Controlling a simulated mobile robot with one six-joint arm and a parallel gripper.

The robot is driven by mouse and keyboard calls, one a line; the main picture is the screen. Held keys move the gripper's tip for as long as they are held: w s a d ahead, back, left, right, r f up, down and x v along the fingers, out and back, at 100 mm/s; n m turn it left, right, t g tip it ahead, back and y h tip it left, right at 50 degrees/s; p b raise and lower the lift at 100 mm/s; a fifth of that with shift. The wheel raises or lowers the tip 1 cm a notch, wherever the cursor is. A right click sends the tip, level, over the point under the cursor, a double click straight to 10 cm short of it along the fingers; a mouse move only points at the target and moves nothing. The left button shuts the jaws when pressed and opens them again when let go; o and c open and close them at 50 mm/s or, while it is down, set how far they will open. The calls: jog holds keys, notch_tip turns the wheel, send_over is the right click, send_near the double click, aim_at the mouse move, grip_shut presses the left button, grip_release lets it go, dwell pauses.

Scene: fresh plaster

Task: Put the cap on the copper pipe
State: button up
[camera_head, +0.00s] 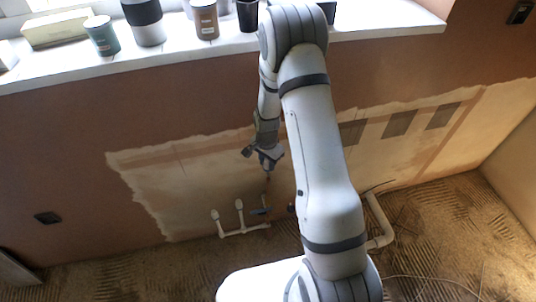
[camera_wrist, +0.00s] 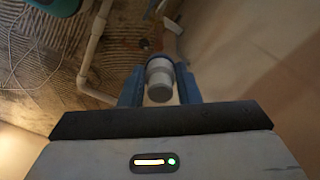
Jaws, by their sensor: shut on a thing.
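My gripper (camera_head: 265,160) is in front of the bare plaster patch, above the low pipework. In the wrist view its blue fingers (camera_wrist: 159,82) are closed on a pale grey, stepped round piece (camera_wrist: 159,76), seemingly the cap. The fingers hold it from both sides. In the head view the held piece is too small to make out. A thin upright line below the gripper may be the copper pipe, but I cannot tell for sure. White pipes (camera_head: 244,231) with upright stubs stand low at the wall, left of and below the gripper.
A white windowsill (camera_head: 180,58) with tins and a candle jar (camera_head: 102,35) runs above. A white pipe (camera_wrist: 96,40) passes left of the fingers in the wrist view. A bent white pipe (camera_head: 381,222) stands right of my arm. The floor (camera_head: 440,235) is rough and ridged.

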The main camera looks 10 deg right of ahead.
jog(key=b, duration=0.3)
send_over(268, 179)
notch_tip(268, 179, down, 5)
jog(key=shift+w, duration=0.15)
jog(key=shift+f+b, duration=0.35)
jog(key=shift+f, duration=0.15)
jog(key=shift+f+b, duration=0.35)
jog(key=shift+b, duration=0.3)
dwell(0.4)
jog(key=shift+f+b, duration=0.4)
jog(key=shift+f, duration=0.05)
jog(key=o, duration=1)
jog(key=shift+o, duration=0.6)
jog(key=o, duration=0.4)
